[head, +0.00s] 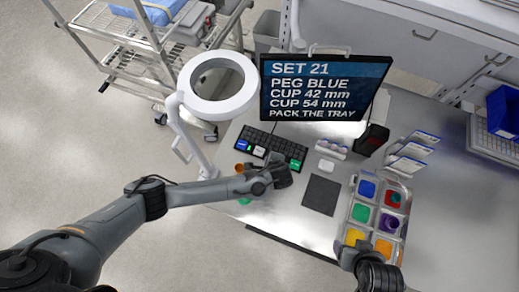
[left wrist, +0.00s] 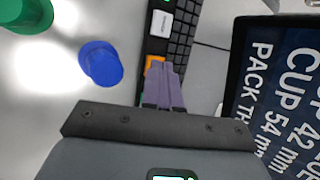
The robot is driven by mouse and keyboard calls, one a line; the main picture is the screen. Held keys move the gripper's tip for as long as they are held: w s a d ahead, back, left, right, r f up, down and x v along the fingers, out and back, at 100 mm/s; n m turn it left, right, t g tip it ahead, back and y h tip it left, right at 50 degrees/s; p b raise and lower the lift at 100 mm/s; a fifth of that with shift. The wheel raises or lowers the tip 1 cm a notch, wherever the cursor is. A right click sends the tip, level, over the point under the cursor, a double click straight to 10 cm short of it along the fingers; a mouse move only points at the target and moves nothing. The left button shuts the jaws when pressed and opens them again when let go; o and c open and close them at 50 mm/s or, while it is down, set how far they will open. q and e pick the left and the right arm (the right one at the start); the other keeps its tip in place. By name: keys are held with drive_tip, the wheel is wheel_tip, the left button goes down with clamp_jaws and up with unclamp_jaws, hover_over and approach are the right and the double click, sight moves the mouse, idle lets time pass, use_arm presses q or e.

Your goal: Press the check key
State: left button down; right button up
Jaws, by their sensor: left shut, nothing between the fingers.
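The black keyboard (head: 268,143) lies below the monitor, with a blue key (head: 242,145), a white key (head: 259,151) and a green key (head: 295,163) along its front. Their labels are too small to read, so I cannot tell which is the check key. In the left wrist view the white key (left wrist: 160,22) and an orange key (left wrist: 153,62) show. My left gripper (head: 283,172) is at the keyboard's front edge; its purple fingers (left wrist: 160,68) are shut and empty, overlapping the orange key. Contact is unclear. My right gripper (head: 350,240) is by the tray, its fingers unclear.
The monitor (head: 325,85) stands behind the keyboard. A blue round piece (left wrist: 101,62) and a green one (left wrist: 28,12) lie beside the keyboard. A dark mat (head: 321,195) and a compartment tray (head: 350,211) are at right. A ring magnifier (head: 178,100) stands left.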

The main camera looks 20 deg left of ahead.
use_arm(q)
drive_tip(key=w+a+m+t+y, duration=0.1)
drive_tip(key=w+a+y, duration=0.1)
drive_tip(key=w+a, duration=0.4)
drive_tip(key=shift+w+a+r+m+t, duration=0.2)
drive_tip(key=shift+r+m+t, duration=0.1)
drive_tip(key=shift+m, duration=0.1)
drive_tip(key=b, duration=0.7)
hover_over(260, 153)
wheel_tip(260, 153, down, 7)
drive_tip(key=shift+a+r, duration=0.15)
drive_tip(key=shift+f+b, duration=0.65)
drive_tip(key=shift+f, duration=0.4)
idle(0.7)
